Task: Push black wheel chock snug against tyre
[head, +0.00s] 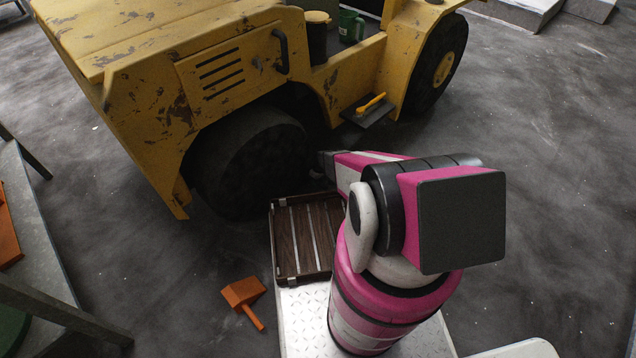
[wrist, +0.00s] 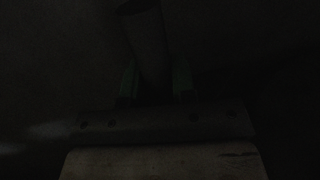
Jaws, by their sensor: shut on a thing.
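The black tyre (head: 250,160) is the near wheel of the worn yellow vehicle, seen in the head view. My arm reaches low under the vehicle, to the right of this tyre. My gripper (wrist: 156,82) shows in the very dark wrist view, with two greenish fingers shut around a dark round bar (wrist: 148,45). The bar runs up and away between the fingers. I cannot tell whether it is part of the black wheel chock. I cannot make out the chock's body in either view, nor any gap between it and the tyre.
A brown slatted tray (head: 309,238) sits on my base. The yellow vehicle body (head: 175,75) overhangs the tyre, and a step with a yellow-handled tool (head: 371,104) juts out. Floor at right is clear.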

